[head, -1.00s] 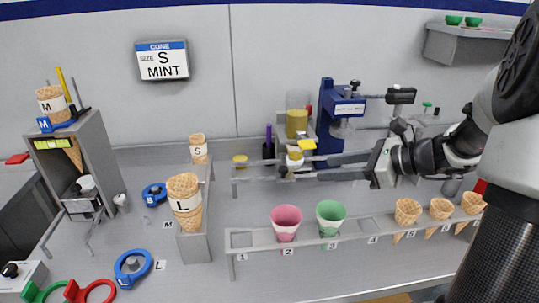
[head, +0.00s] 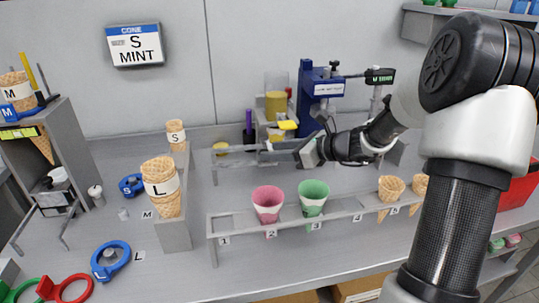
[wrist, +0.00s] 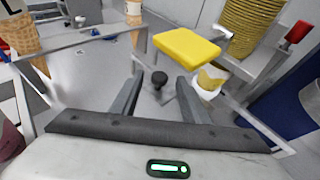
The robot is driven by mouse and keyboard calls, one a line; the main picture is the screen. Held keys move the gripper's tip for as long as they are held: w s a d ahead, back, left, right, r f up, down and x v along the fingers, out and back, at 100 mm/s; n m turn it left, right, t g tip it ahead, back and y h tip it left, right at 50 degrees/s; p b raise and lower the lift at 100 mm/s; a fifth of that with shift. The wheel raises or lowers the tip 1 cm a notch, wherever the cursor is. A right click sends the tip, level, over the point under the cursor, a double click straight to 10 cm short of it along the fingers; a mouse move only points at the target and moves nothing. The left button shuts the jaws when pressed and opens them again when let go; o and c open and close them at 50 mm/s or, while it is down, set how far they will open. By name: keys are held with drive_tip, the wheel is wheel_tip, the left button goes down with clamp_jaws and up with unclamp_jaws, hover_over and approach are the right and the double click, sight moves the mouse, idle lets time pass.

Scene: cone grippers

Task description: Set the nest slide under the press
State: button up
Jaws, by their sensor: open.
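The nest slide shows in the wrist view as a small black knob (wrist: 158,80) on a grey metal piece, with a white cup holding something yellow (wrist: 210,82) to its right. My gripper (wrist: 157,85) is open, its two grey fingers on either side of the knob; whether they touch it I cannot tell. In the head view my gripper (head: 264,151) reaches left, in front of the press (head: 318,92), which is blue and stands at the back. The fingers partly hide the slide there. A yellow plate (wrist: 187,46) is above and right of the knob.
A stack of yellow sleeves (wrist: 250,28) stands beside the press. A rail rack (head: 345,208) with pink and green cups and cones runs in front. A purple marker (head: 248,125) stands behind my gripper.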

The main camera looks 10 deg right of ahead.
drive_tip(key=shift+x, duration=1.15)
clamp_jaws()
drive_tip(key=shift+d, duration=0.1)
drive_tip(key=d+p, duration=0.5)
drive_tip(key=d, duration=1)
drive_tip(key=shift+p, duration=0.4)
drive_tip(key=shift+d, duration=0.15)
